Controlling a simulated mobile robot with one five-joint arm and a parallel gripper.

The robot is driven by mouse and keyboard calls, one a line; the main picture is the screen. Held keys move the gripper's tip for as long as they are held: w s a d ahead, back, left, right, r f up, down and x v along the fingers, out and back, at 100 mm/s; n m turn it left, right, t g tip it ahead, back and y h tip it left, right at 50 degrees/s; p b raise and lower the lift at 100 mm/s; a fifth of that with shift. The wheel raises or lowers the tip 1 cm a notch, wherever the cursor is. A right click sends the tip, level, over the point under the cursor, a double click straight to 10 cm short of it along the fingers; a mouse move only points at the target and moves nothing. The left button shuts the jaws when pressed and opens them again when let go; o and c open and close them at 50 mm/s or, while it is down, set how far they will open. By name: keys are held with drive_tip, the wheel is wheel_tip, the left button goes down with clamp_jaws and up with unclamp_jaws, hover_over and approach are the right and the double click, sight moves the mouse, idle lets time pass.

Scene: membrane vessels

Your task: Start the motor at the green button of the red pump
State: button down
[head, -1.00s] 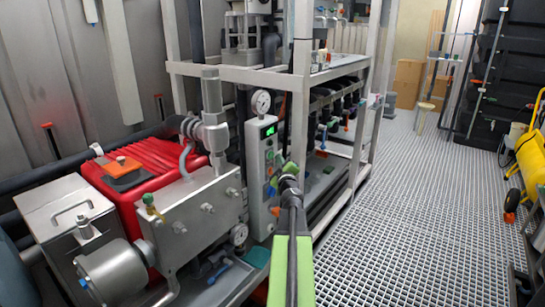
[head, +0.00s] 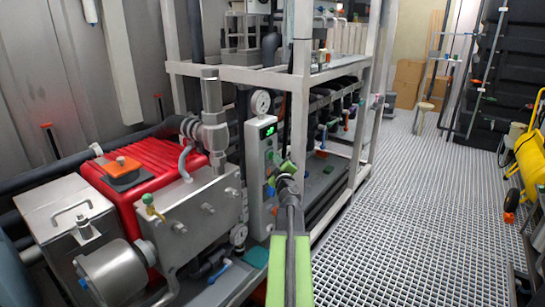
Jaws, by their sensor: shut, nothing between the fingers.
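The red pump (head: 145,172) stands at the left, with a steel block and grey pipework on its right side. A narrow grey control box (head: 252,165) with a lit green display (head: 268,131) stands right of the pump. Small coloured buttons run down its right-hand face. A small green one (head: 270,155) shows below the display, left of my fingertips. My gripper (head: 284,178) is shut and empty in front of that face and covers part of it. I cannot tell whether it touches a button.
A round gauge (head: 260,102) sits above the control box. A white frame rack (head: 300,110) with pipes and valves rises right behind my gripper.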

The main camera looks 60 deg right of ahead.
drive_tip(key=shift+w, duration=0.45)
idle(0.4)
drive_tip(key=shift+s, duration=0.85)
drive_tip(key=s, duration=0.5)
idle(1.0)
